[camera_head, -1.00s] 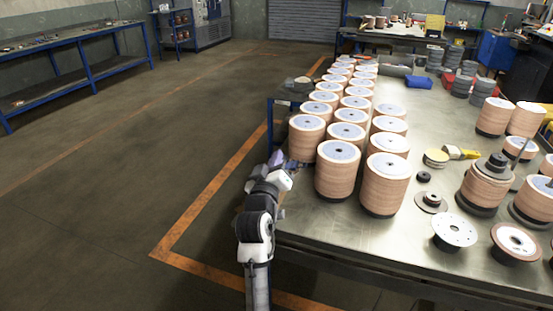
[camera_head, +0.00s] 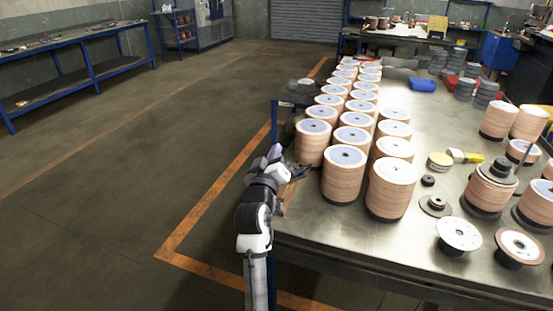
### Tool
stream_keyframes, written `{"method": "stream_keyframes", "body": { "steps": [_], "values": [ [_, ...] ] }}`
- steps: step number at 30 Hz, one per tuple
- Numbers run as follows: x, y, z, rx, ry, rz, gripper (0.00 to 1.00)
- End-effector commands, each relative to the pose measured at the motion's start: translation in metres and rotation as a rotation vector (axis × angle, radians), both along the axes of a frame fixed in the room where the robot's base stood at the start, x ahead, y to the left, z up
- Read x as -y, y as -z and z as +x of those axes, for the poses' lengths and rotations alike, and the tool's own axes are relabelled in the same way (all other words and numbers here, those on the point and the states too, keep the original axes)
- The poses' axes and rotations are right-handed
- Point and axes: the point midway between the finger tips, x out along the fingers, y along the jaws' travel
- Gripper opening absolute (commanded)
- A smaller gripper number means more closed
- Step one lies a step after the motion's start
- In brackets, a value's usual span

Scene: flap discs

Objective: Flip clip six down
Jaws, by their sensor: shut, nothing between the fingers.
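My gripper (camera_head: 301,172) is at the left edge of the steel workbench (camera_head: 330,228), beside the near-left stacks of flap discs. It points right, toward the gap between a stack (camera_head: 312,146) behind it and the front stack (camera_head: 343,178). Its fingers are small and dark here; they are shut with nothing between them. Whether they touch a stack I cannot tell. No clip can be made out in this view, so clip six and its position cannot be told.
Tan flap-disc stacks stand in close rows, including a front-right stack (camera_head: 390,192). Loose discs, a backing plate (camera_head: 458,234) and a yellow-handled brush (camera_head: 465,156) lie to the right. A blue box (camera_head: 422,85) sits farther back. The floor at left is clear.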

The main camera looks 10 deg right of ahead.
Motion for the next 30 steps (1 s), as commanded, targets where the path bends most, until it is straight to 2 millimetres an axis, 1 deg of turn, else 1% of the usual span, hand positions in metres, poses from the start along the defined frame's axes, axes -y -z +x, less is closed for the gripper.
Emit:
{"method": "stream_keyframes", "body": {
  "steps": [1, 6, 9, 12, 15, 18, 28, 30],
  "values": [
    [-0.006, 0.008, -0.012, 0.000, -0.001, 0.000, 0.00],
    [-0.025, 0.015, -0.048, 0.001, -0.003, -0.001, 0.00],
    [-0.033, 0.017, -0.065, 0.001, -0.003, -0.001, 0.00],
    [-0.039, 0.018, -0.077, 0.000, -0.002, -0.002, 0.00],
    [-0.043, 0.018, -0.085, 0.001, -0.003, -0.001, 0.00],
    [-0.045, 0.018, -0.088, 0.000, -0.001, 0.000, 0.00],
    [-0.045, 0.017, -0.089, 0.001, -0.003, -0.001, 0.00],
    [-0.053, 0.012, -0.087, 0.017, -0.023, -0.001, 0.00]
  ]
}}
